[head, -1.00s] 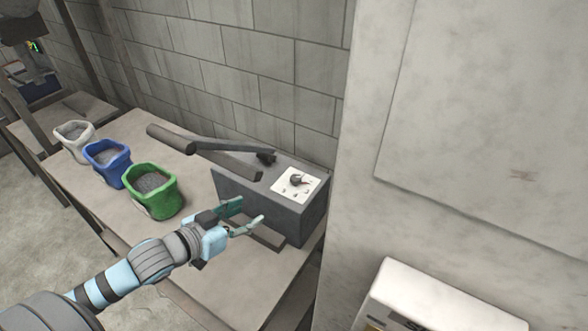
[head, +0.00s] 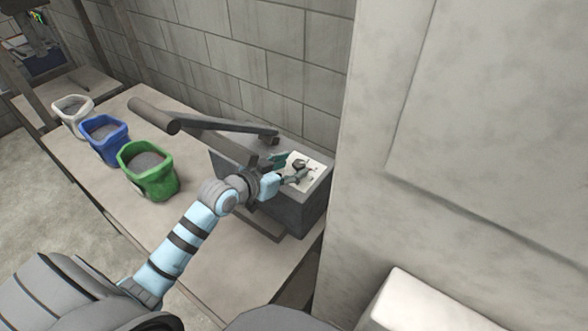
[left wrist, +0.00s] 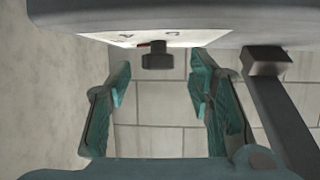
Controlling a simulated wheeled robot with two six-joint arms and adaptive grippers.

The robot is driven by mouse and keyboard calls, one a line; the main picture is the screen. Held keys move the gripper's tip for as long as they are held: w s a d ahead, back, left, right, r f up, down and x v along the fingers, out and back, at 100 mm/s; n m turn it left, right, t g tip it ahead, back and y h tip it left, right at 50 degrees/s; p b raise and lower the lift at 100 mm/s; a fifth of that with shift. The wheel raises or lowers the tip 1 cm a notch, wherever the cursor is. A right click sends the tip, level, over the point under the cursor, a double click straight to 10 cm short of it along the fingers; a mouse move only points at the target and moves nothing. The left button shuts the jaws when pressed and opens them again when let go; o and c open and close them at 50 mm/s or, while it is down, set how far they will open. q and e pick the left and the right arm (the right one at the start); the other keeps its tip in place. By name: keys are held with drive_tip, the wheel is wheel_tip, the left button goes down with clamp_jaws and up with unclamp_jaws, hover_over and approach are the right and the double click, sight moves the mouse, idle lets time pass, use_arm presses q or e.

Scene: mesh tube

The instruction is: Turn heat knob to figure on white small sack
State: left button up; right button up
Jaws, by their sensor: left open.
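The dark heat knob (head: 301,165) sits on a white dial plate (head: 318,168) on top of the grey sealing machine (head: 300,213). My left gripper (head: 287,170) is open at the plate, its fingers partly covering the knob and plate. In the left wrist view the knob (left wrist: 157,58) shows between the two open fingers (left wrist: 160,82), with a gap on each side. Part of a red mark and dark figures show on the plate there; I cannot read them. The white small sack (head: 73,108) stands at the far left; no figure on it is readable. My right gripper is not in view.
A blue sack (head: 105,150) and a green sack (head: 150,183) stand beside the white one on the bench (head: 205,245). The machine's long lever arm (head: 215,122) reaches left over the bench. A brick wall stands behind and a pale wall to the right.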

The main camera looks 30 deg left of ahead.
use_arm(q)
drive_tip(key=shift+x, duration=0.75)
drive_tip(key=shift+s+r, duration=0.1)
drive_tip(key=shift+r, duration=0.1)
drive_tip(key=shift+f, duration=0.1)
clamp_jaws()
drive_tip(key=shift+f+m+h+b, duration=0.15)
drive_tip(key=shift+m+h+b, duration=0.15)
drive_tip(key=shift+b, duration=0.55)
drive_tip(key=m+g+h+b, duration=0.1)
drive_tip(key=h+b, duration=0.1)
drive_tip(key=b, duration=0.1)
drive_tip(key=m+g+h+b, duration=0.1)
drive_tip(key=m+b, duration=0.1)
drive_tip(key=b, duration=0.2)
drive_tip(key=a+m+h+b, duration=0.1)
drive_tip(key=m+h+b, duration=0.1)
drive_tip(key=b, duration=0.2)
drive_tip(key=shift+w+g+h, duration=0.3)
drive_tip(key=shift+w+g, duration=0.1)
drive_tip(key=shift+a+m+g+h+b, duration=0.1)
drive_tip(key=shift+m+g+h+b, duration=0.4)
drive_tip(key=shift+m+g+b, duration=0.3)
unclamp_jaws()
